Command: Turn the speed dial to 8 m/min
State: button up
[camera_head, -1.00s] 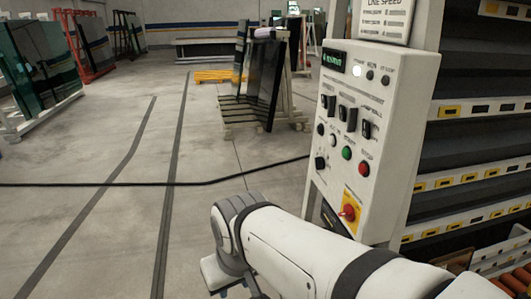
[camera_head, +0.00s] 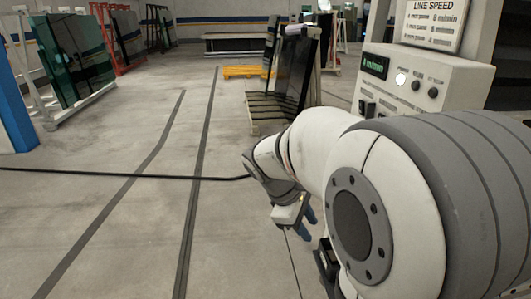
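The white control panel (camera_head: 460,80) stands at the right, its lower part hidden behind my arm. Its small display (camera_head: 375,66) shows green text that seems to read "8 m/min", though it is small. A lit white button (camera_head: 401,78) and two small dark knobs (camera_head: 416,85) sit beside the display. Black switches (camera_head: 367,108) show at its left edge. I cannot tell which control is the speed dial. My gripper (camera_head: 306,224) is partly seen below my wrist, left of the panel and apart from its visible face. Its opening cannot be made out.
A line speed sign (camera_head: 432,22) stands above the panel. A rack with dark glass panes (camera_head: 293,70) is behind my arm, and a green glass rack (camera_head: 80,65) is at the left. A black cable (camera_head: 110,174) crosses the open floor.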

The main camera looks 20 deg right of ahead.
jog(key=w+d+f+n+g+h+p, duration=0.1)
jog(key=w+d+n+g+h+p, duration=0.1)
jog(key=w+d+n+h, duration=0.7)
jog(key=w+d+f+n+g+h+p, duration=0.1)
jog(key=w+d+n+h, duration=0.2)
jog(key=w+d+n, duration=0.65)
jog(key=shift+w+d+m+p, duration=0.15)
jog(key=shift+d+m+p, duration=0.4)
jog(key=shift+d, duration=0.35)
jog(key=shift+w+d+m+p, duration=0.2)
jog(key=shift+d+m+p, duration=0.2)
jog(key=shift+d+m, duration=0.35)
jog(key=shift+w+d+m+p, duration=0.15)
jog(key=shift+d+m+p, duration=0.3)
jog(key=shift+d, duration=0.55)
